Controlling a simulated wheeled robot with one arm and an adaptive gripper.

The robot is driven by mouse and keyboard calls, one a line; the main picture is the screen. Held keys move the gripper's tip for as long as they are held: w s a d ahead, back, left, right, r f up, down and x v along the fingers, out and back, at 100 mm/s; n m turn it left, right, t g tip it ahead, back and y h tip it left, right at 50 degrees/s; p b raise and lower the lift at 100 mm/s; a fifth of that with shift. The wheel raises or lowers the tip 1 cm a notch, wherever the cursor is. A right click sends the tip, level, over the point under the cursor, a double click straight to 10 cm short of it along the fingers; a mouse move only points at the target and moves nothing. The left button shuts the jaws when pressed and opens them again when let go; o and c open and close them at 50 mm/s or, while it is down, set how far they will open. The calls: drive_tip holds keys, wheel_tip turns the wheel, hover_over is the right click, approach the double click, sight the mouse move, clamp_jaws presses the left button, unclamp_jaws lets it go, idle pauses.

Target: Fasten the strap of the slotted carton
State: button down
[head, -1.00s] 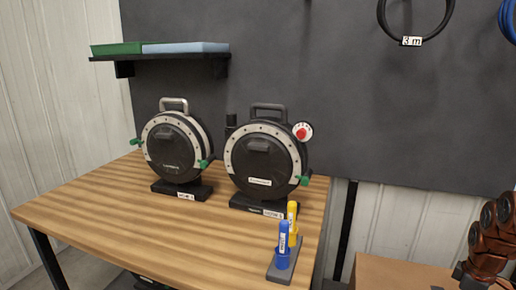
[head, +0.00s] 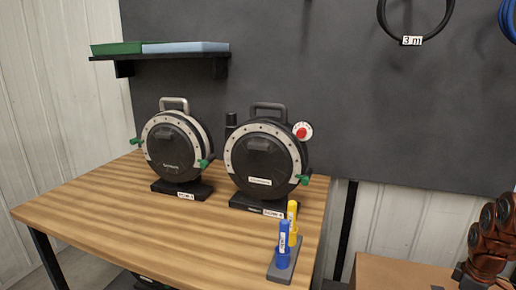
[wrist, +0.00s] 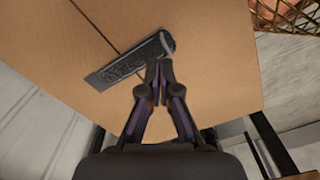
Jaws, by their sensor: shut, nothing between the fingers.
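The carton (wrist: 215,75) fills the upper middle of the wrist view as a plain brown cardboard face with a thin dark slot line across its upper left. A dark grey strap (wrist: 125,62) lies slanted across that line, with a rounded end at the upper right. My gripper (wrist: 160,66) is shut and empty, its fingertips at the strap's lower edge near the rounded end. I cannot tell whether they touch it. In the head view a brown box-like top (head: 400,272), seemingly the carton, shows at the lower right beside my arm; the strap is not visible there.
A wire basket (wrist: 285,14) with orange-brown contents is at the wrist view's top right. In the head view, a wooden table (head: 110,215) bears two round black-and-white devices and a holder with blue and yellow markers. A shelf hangs above.

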drive_tip(key=shift+f+b, duration=0.6)
drive_tip(key=shift+f, duration=1)
idle(1.8)
idle(0.5)
wheel_tip(320, 180, up, 7)
drive_tip(key=p, duration=0.2)
drive_tip(key=shift+p, duration=0.35)
idle(0.5)
drive_tip(key=s+a+r+m+p, duration=0.1)
drive_tip(key=a+r+p, duration=0.1)
drive_tip(key=a+r, duration=0.35)
drive_tip(key=s+a+r+p, duration=0.1)
drive_tip(key=s+a+r, duration=0.1)
drive_tip(key=a, duration=0.6)
drive_tip(key=s+a+r+m+p, duration=0.1)
drive_tip(key=a+r+p, duration=0.15)
drive_tip(key=a, duration=0.35)
drive_tip(key=s+a+r+m+g+p, duration=0.1)
drive_tip(key=s+a+r+m+p, duration=0.1)
drive_tip(key=s+a, duration=0.4)
drive_tip(key=s+a+r+m+p, duration=0.3)
drive_tip(key=s+a, duration=0.4)
drive_tip(key=s, duration=0.6)
drive_tip(key=shift+s+r+m+g, duration=0.35)
drive_tip(key=shift+s+m+g, duration=0.05)
drive_tip(key=shift+m, duration=0.2)
